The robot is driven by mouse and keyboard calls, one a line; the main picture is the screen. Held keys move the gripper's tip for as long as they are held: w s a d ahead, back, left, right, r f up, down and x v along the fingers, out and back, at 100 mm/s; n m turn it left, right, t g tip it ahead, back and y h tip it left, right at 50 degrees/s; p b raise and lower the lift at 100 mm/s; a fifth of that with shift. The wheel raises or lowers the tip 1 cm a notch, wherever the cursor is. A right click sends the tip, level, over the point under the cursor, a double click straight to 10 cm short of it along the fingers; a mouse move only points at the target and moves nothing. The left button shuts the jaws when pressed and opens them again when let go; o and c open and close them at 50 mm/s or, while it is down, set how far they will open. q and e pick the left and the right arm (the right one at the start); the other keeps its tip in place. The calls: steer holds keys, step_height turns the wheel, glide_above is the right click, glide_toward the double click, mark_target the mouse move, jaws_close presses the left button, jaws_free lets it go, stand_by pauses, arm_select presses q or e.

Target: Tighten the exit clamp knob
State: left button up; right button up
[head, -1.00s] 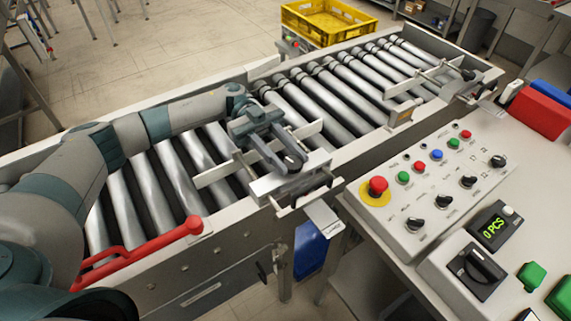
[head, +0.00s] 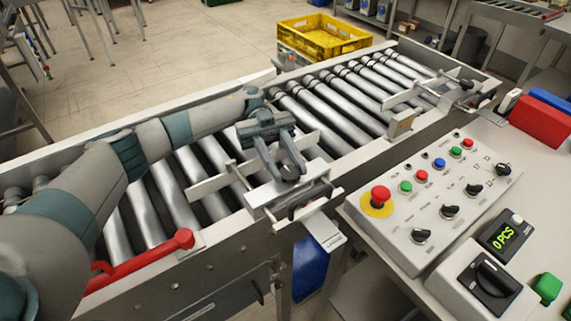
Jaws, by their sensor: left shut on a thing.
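My left gripper (head: 288,176) reaches down over the near side guide clamp on the roller conveyor. Its fingers are shut at the top of the clamp bracket (head: 262,203). The knob between the fingers is mostly hidden by them. The clamp's metal guide plate (head: 212,184) lies over the rollers beside the gripper. A second clamp with a dark knob (head: 466,85) stands at the far right end of the conveyor, clear of my gripper. I cannot read any label telling which clamp is the exit one. My right gripper is not in view.
A control panel with a red emergency button (head: 380,195) and a counter reading 0 PCS (head: 500,236) stands at the right. A red handle (head: 150,257) is below my left arm. A yellow crate (head: 318,38) sits beyond the conveyor. The rollers (head: 335,105) are empty.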

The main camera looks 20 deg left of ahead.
arm_select(q)
steer(key=o, duration=1)
steer(key=shift+o, duration=0.2)
steer(key=shift+r, duration=0.1)
steer(key=shift+r, duration=0.4)
step_height(320, 180, up, 3)
steer(key=shift+d+r+b, duration=0.1)
steer(key=shift+r+b, duration=0.05)
steer(key=shift+b, duration=0.55)
steer(key=s+d+r+b, duration=0.2)
steer(key=d+r, duration=0.4)
steer(key=d, duration=0.5)
steer(key=shift+s+r, duration=0.4)
steer(key=shift+s, duration=0.1)
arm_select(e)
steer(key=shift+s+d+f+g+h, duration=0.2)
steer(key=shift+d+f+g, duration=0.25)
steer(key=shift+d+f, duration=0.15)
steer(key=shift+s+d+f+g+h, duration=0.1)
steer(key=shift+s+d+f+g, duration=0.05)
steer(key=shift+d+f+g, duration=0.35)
arm_select(q)
steer(key=shift+d+f, duration=0.1)
steer(key=shift+d, duration=0.05)
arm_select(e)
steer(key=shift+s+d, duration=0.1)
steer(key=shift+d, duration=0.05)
